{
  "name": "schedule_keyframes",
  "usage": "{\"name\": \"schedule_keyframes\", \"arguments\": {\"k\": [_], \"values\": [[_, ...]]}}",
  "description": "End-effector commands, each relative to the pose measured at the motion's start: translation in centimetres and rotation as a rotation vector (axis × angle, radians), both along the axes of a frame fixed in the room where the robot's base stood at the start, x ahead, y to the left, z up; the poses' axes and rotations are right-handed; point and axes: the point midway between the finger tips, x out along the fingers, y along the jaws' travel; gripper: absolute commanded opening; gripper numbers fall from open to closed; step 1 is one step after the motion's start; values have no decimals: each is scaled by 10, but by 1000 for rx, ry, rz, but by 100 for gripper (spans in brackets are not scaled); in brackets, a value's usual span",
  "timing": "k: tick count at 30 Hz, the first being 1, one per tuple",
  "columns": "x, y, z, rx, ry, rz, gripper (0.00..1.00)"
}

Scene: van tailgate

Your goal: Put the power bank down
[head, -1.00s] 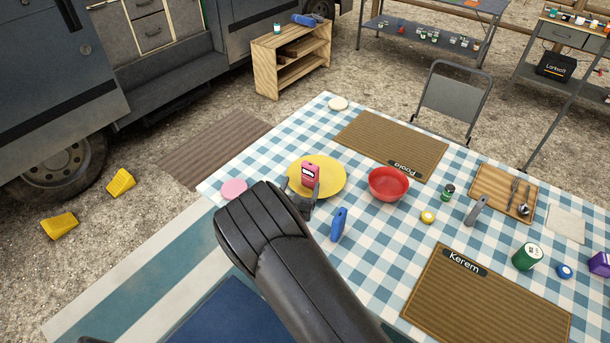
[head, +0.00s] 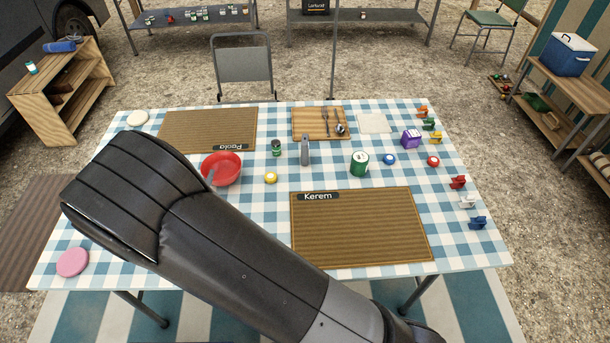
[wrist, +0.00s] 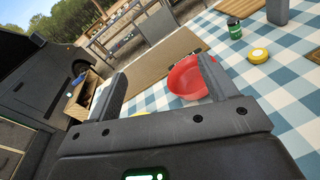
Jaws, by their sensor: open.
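No power bank can be made out in either current view. The yellow plate, and the pink-red boxy item seen at it earlier, are out of sight; my arm covers that part of the table in the head view. My gripper (wrist: 163,88) is open, with nothing visible between its two fingers in the wrist view. One fingertip shows in front of the red bowl (head: 226,168) in the head view. The bowl also shows beyond the right finger in the wrist view (wrist: 187,80). The checked tablecloth (head: 262,222) lies under these things.
Two brown mats, marked Paola (head: 205,128) and Kerem (head: 362,230), lie on the table. A pink disc (head: 73,262) lies at the near left. A green-lidded jar (head: 277,147), yellow tin (head: 270,177), grey upright item (head: 305,150) and green can (head: 359,163) stand around the middle.

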Motion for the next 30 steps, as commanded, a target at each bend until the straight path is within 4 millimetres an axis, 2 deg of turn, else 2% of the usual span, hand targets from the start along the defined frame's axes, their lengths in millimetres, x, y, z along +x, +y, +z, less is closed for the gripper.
{"name": "schedule_keyframes", "arguments": {"k": [1, 4, 7, 11, 15, 21, 24, 30], "values": [[11, -30, 18, 61, 17, -88, 78], [22, -87, 45, 180, 56, -258, 78], [24, -143, 67, 305, 91, -420, 78], [15, -210, 92, 474, 128, -620, 78], [-5, -272, 113, 669, 161, -819, 78], [-50, -342, 137, 964, 186, -1070, 78], [-75, -368, 147, 1120, 192, -1178, 78], [-128, -402, 164, 1447, 181, -1357, 78]]}}
